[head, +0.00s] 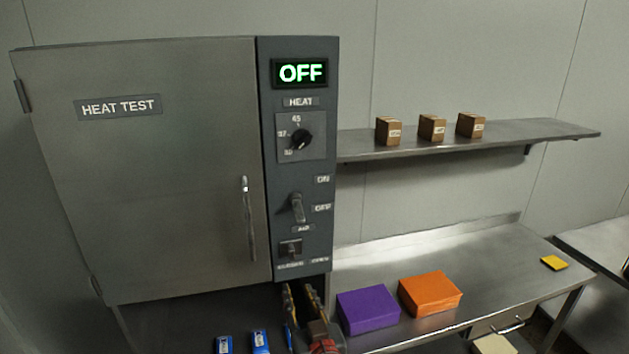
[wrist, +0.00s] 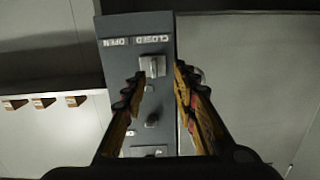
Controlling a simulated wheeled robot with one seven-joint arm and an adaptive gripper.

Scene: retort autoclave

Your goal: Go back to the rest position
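My gripper (head: 306,290) shows in the head view at the bottom middle, just below the control panel of the heat test cabinet (head: 170,190). In the wrist view my gripper (wrist: 157,78) is open, its two fingers apart with nothing held between them. The lowest panel switch (wrist: 152,66), at the closed/open labels, appears between the fingertips; I cannot tell whether they touch it. The cabinet door is shut. The display (head: 300,73) reads OFF. The heat dial (head: 301,139) and the on/off lever (head: 297,207) are on the panel.
A purple block (head: 368,309) and an orange block (head: 430,293) stand on the steel bench (head: 500,261) to the right. Two blue items (head: 260,341) lie at the bottom. A yellow piece (head: 552,263) is at the far right. A wall shelf (head: 520,133) holds three brown boxes (head: 432,128).

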